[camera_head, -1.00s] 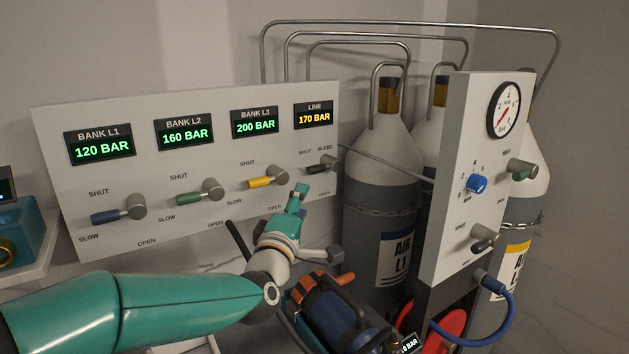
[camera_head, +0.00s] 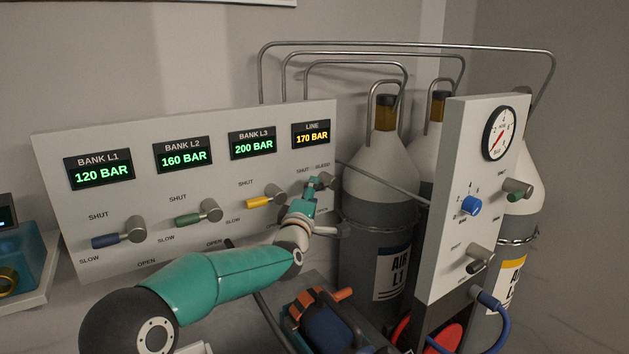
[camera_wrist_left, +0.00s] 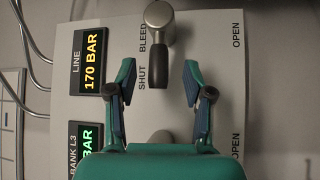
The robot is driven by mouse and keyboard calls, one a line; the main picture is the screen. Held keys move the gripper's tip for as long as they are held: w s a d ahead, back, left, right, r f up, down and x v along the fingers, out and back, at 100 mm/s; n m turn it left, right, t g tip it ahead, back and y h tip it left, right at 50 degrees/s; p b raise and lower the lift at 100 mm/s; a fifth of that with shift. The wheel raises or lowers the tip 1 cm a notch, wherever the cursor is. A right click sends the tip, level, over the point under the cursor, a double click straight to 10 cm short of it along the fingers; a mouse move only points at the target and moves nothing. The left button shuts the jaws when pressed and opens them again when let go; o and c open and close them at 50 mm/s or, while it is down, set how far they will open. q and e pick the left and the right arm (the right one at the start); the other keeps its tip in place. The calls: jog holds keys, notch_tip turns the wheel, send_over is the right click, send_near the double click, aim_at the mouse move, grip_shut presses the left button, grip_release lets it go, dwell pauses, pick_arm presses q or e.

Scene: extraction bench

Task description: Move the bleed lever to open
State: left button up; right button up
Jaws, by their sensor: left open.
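The bleed lever (camera_wrist_left: 158,55) has a grey metal hub and a dark handle. In the left wrist view the handle lies along the SHUT marking, with OPEN printed farther to the right. My left gripper (camera_wrist_left: 159,72) is open, with one finger on each side of the handle in the picture; I see no clear contact. In the head view the left gripper (camera_head: 314,184) is in front of the lever's hub (camera_head: 327,180) and hides most of the handle. My right gripper is not in view.
The bank L3 yellow lever (camera_head: 258,202) is just left of my left gripper. Green (camera_head: 188,220) and blue (camera_head: 105,242) levers share the panel (camera_head: 50,165). The LINE display (camera_head: 311,133) reads 170 BAR. Cylinders (camera_head: 375,215) and a gauge column (camera_head: 455,150) stand to the right.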

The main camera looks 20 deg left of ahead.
pick_arm(q)
jog(key=shift+w+a+r+p, duration=0.1)
jog(key=shift+w+p, duration=0.15)
jog(key=shift+w, duration=0.45)
jog(key=shift+w+a+r+p, duration=0.1)
jog(key=shift+w+p, duration=0.15)
jog(key=shift+w, duration=0.45)
jog(key=shift+c, duration=0.4)
jog(key=shift+f, duration=0.1)
grip_shut()
